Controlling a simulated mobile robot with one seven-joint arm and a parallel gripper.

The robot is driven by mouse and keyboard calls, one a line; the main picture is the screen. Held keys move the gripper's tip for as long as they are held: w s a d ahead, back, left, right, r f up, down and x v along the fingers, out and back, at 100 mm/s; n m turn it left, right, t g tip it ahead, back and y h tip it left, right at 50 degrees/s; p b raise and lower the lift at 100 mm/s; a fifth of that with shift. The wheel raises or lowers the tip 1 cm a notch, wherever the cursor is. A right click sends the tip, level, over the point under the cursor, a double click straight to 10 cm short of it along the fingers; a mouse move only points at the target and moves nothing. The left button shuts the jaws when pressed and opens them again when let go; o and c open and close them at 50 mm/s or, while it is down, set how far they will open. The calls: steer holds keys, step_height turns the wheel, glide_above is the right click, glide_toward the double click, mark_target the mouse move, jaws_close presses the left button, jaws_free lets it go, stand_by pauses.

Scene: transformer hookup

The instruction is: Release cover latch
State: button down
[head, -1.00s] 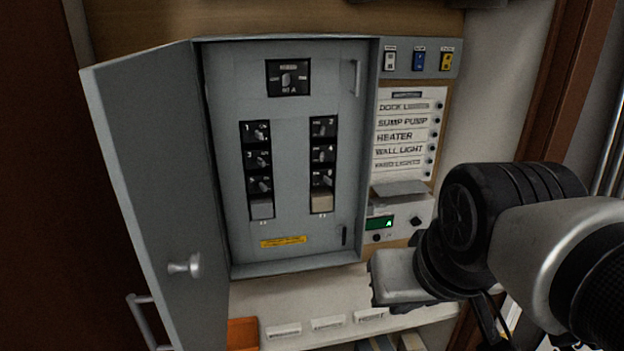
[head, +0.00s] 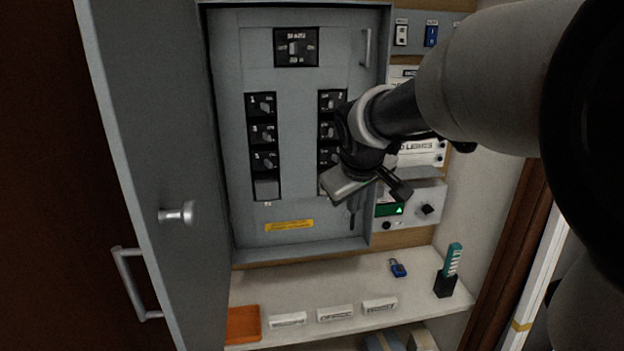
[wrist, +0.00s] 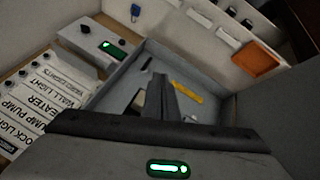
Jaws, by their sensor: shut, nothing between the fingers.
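The open grey panel cabinet shows an inner cover (head: 285,205) with two columns of black breakers and a yellow label. A small dark upright latch (head: 351,222) sits near the cover's lower right corner. It also shows in the wrist view (wrist: 147,64) as a short dark bar, just beyond my fingertips. My gripper (wrist: 158,80) is shut and empty, its dark fingers pointing at the cover beside the latch. In the head view my gripper (head: 355,203) is just above the latch and hides the lower right breakers. Whether the fingers touch the latch I cannot tell.
The cabinet door (head: 150,190) stands open on the left. A control box with a green display (head: 391,210) is right of the cabinet. The shelf below holds a blue padlock (head: 398,268), a teal tagged item (head: 450,268), white labelled blocks and an orange tray (head: 243,323).

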steer(key=w+a+f+n, duration=0.1)
steer(key=w+a+f, duration=0.1)
steer(key=w, duration=0.3)
steer(key=shift+w+a+f+b, duration=0.25)
steer(key=shift+f+b, duration=0.2)
steer(key=shift+f, duration=0.4)
steer(key=w+d+f, duration=0.4)
steer(key=w+f, duration=0.4)
steer(key=shift+w, duration=0.3)
steer(key=shift+d+r+p, duration=0.1)
steer(key=shift+d+p, duration=0.05)
steer(key=shift+p, duration=0.3)
